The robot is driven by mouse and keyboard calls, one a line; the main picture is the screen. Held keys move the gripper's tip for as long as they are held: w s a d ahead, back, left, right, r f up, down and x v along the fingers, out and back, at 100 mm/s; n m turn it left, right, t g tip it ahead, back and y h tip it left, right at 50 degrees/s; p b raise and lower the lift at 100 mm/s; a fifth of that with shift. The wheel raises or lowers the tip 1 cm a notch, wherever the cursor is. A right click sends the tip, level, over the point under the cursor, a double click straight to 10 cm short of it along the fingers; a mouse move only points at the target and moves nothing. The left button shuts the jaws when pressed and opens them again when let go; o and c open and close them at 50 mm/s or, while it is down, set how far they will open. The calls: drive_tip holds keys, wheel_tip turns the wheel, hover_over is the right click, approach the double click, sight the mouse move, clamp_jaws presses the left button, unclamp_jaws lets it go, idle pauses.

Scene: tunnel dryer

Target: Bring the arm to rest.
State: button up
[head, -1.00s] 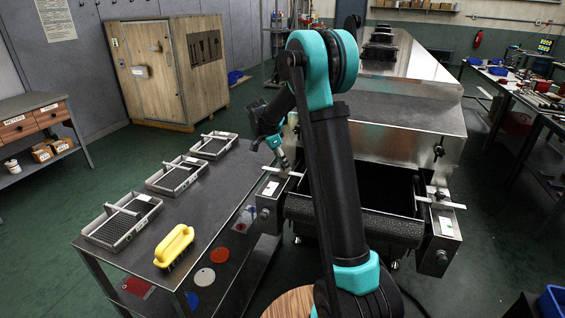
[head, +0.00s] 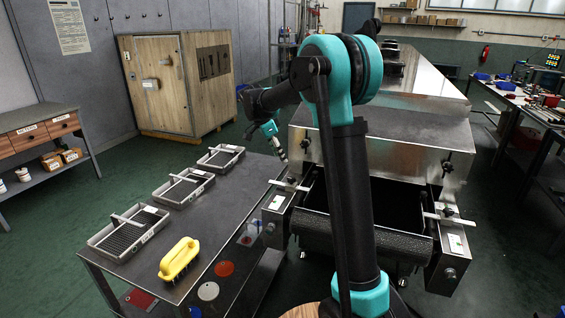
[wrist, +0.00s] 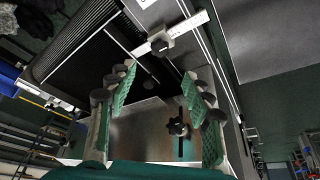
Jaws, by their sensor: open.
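My arm rises in front of the dryer in the head view and bends over to the left. My gripper (head: 283,157) points down near the left side of the dryer's feed end (head: 320,215), above the left guide clamp (head: 290,184). In the wrist view my gripper (wrist: 157,82) has its two green-padded fingers well apart, with nothing between them. The guide bar with its black knob (wrist: 160,45) and part of the feed belt (wrist: 90,65) lie beyond the fingers. I cannot tell the exact height of the fingertips above the clamp.
A dark table (head: 209,210) on the left carries several metal trays, one of them the nearest (head: 130,232), and a yellow-handled brush (head: 179,259). A wooden cabinet (head: 180,85) stands behind. A workbench (head: 505,95) is at the right. Green floor is open on both sides.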

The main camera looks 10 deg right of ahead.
drive_tip(key=shift+a+r, duration=0.1)
drive_tip(key=shift+r, duration=0.1)
drive_tip(key=s+d+f+n+t+y, duration=0.1)
drive_tip(key=s+d+f+n, duration=0.2)
drive_tip(key=s, duration=0.8)
drive_tip(key=s+d+f+n+t+y, duration=0.1)
drive_tip(key=s+d+f+n, duration=0.2)
drive_tip(key=s+f+n, duration=0.4)
drive_tip(key=s+d+f+n+t+y, duration=0.1)
drive_tip(key=s+d+f+n+y, duration=0.1)
drive_tip(key=s, duration=1.5)
wheel_tip(320, 180, down, 3)
drive_tip(key=d+n, duration=0.1)
drive_tip(key=n, duration=0.1)
drive_tip(key=shift+f+n, duration=0.15)
drive_tip(key=shift+n, duration=0.25)
drive_tip(key=shift+d, duration=0.1)
